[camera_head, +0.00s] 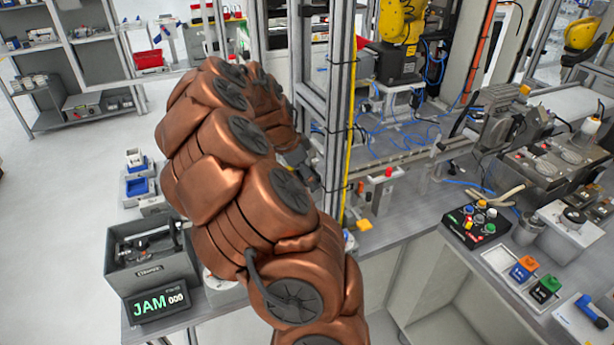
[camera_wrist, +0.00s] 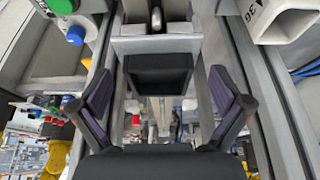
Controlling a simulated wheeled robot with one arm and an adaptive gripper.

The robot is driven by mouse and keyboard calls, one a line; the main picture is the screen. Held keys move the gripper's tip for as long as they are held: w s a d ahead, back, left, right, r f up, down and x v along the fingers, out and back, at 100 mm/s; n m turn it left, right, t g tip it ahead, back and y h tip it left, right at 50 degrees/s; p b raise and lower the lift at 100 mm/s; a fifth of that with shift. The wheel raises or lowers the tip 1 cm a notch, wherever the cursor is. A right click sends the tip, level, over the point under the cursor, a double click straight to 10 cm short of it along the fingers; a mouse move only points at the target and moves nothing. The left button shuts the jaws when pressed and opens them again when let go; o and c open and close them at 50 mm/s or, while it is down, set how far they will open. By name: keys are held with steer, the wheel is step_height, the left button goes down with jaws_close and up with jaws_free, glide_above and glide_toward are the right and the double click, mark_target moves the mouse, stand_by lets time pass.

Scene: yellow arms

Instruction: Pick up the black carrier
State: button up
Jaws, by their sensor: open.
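The black carrier appears in the wrist view as a dark, square-faced block (camera_wrist: 158,76), in a light grey metal fixture (camera_wrist: 155,45). My gripper (camera_wrist: 161,98) is open, with its two purple-padded fingers on the left and right of the block. Clear gaps show between each finger and the block. I cannot tell how far the block is in depth from the fingertips. In the head view my copper-coloured arm hides much of the middle, and I cannot make out the carrier there.
Metal rails (camera_wrist: 268,100) run close beside the fingers. A green button and blue knob (camera_wrist: 75,34) stand at upper left. In the head view, a grey bin (camera_head: 150,265), a JAM display (camera_head: 155,303) and a button box (camera_head: 478,224) stand on the benches, near an upright frame.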

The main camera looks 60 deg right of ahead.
steer(key=shift+s+d+f, duration=0.15)
steer(key=shift+s+f, duration=0.05)
steer(key=shift+f, duration=0.25)
steer(key=shift+c, duration=0.2)
steer(key=c, duration=1.4)
